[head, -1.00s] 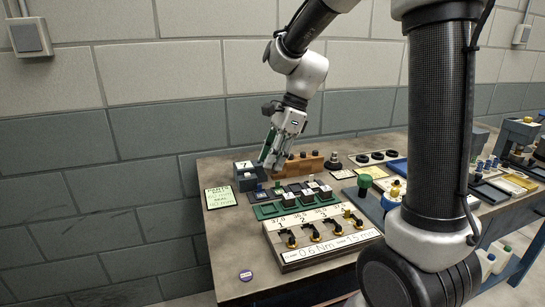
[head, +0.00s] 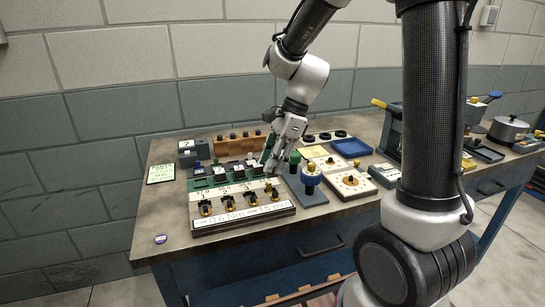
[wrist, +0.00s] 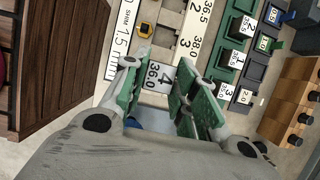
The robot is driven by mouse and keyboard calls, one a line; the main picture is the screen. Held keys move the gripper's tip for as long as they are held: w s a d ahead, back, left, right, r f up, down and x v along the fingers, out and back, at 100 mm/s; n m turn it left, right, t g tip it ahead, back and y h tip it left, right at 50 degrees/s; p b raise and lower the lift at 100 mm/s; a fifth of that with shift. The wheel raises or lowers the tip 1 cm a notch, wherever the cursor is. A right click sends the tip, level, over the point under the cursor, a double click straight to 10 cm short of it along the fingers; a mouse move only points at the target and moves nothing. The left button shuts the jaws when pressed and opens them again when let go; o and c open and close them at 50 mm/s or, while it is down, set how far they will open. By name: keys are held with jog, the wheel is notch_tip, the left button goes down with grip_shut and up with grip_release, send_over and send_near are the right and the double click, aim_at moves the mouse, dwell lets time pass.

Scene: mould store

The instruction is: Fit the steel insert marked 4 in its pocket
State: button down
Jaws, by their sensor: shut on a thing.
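In the head view my gripper (head: 270,165) is low at the right end of a green rack (head: 228,182). The long pocket board (head: 243,213) lies in front, with a row of dark clamps with yellow parts. Blocks marked 2 (wrist: 245,28), 1 (wrist: 237,60) and 3 (wrist: 226,91) sit in the rack. The pocket by label 4 is hidden.
A wooden block with black knobs (head: 238,142) and a blue tray (head: 351,148) are behind. The bench's front left corner is clear, except for a small round disc (head: 160,239).

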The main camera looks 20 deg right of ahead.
aim_at(273, 176)
jog(key=shift+f, duration=2.25)
jog(key=shift+f, duration=0.55)
dwell(1.6)
jog(key=shift+r, duration=0.25)
dwell(1.5)
jog(key=c, duration=1.1)
grip_release()
jog(key=shift+o, duration=0.5)
jog(key=o, duration=0.4)
jog(key=shift+c, duration=0.2)
